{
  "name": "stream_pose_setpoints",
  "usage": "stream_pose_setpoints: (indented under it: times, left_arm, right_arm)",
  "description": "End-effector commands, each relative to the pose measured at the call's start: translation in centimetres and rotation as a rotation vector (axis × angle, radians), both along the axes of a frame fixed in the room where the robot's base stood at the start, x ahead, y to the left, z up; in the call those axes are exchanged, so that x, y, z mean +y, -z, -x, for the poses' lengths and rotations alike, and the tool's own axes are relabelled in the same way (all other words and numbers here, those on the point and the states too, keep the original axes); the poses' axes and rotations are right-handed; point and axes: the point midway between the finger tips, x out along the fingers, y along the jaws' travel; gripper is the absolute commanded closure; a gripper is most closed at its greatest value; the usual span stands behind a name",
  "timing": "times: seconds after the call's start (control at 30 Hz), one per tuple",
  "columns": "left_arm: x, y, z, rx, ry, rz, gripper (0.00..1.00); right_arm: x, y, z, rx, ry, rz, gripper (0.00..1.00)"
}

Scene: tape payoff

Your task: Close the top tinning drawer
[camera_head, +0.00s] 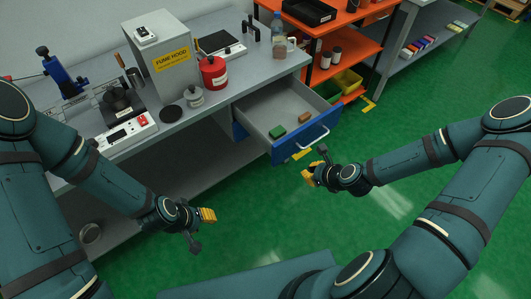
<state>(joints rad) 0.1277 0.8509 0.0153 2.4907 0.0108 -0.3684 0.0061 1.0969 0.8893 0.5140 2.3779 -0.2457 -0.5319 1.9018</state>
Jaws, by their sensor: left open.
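The top drawer (262,121) under the grey workbench is pulled out, with a grey tray and a blue front carrying a pale bar handle (310,138). A green block (277,132) and a brown block (305,117) lie inside it. My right gripper (315,164) is just in front of the drawer front, to the lower right of the handle, and looks open and empty. A gap to the handle seems to show. My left gripper (203,231) is open and empty over the floor, lower left of the drawer.
The grey workbench (235,88) carries a fume hood box (163,55), a red canister (213,73), a bottle (277,28) and a white device with a red switch (127,133). An orange shelf (345,45) with bins stands right of the drawer. Green floor (250,195) in front is clear.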

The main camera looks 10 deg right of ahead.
Motion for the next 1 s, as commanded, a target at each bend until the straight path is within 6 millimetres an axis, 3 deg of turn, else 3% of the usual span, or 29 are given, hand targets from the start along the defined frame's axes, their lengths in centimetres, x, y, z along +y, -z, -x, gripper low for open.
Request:
stream_pose_setpoints:
  times: [0.1,0.27,0.77,1.0]
  left_arm:
    - [0.0,-0.2,-0.1,-0.002,-0.001,0.0,0.6]
    - [0.0,0.0,0.0,-0.001,0.001,0.001,0.6]
    - [-0.1,1.5,0.5,0.011,0.01,0.003,0.6]
    - [-0.1,1.5,0.5,0.011,0.01,0.003,0.6]
  right_arm:
    - [-1.1,-0.3,-0.2,0.005,0.081,-0.046,1.0]
    - [-0.9,0.5,-0.9,0.005,0.095,-0.058,1.0]
    - [1.7,7.1,-6.9,0.007,0.09,-0.055,1.0]
    - [2.8,6.8,-9.7,0.006,0.091,-0.054,1.0]
